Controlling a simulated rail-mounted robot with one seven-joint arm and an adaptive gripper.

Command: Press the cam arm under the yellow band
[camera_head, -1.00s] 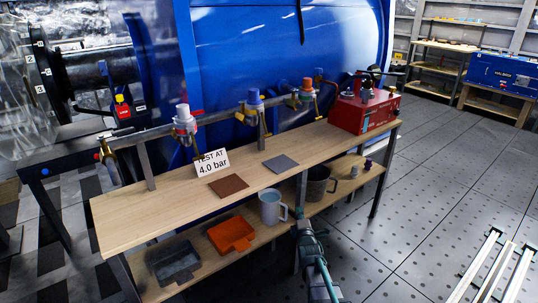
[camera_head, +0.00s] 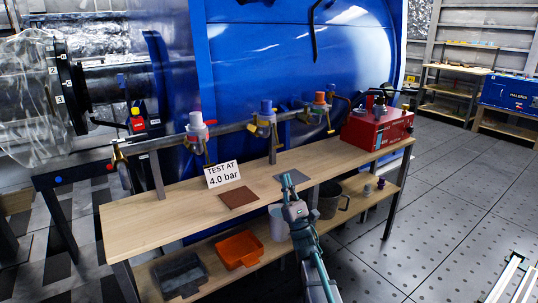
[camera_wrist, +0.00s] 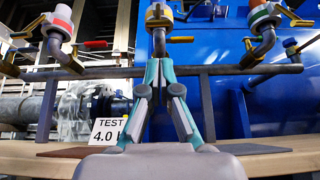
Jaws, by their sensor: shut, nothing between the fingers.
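The middle coupling (camera_head: 264,119) on the pipe has a blue top and a yellow band. A yellow cam arm (camera_wrist: 180,39) sticks out to the right below that band. My gripper (camera_head: 288,180) is shut and empty, over the front of the bench and short of the coupling. In the wrist view my fingertips (camera_wrist: 160,66) point up and hide part of the bent pipe under the coupling, apart from the cam arm as far as I can tell.
A white-topped red-band coupling (camera_head: 197,128) stands left, an orange-topped green-band one (camera_head: 320,105) right.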

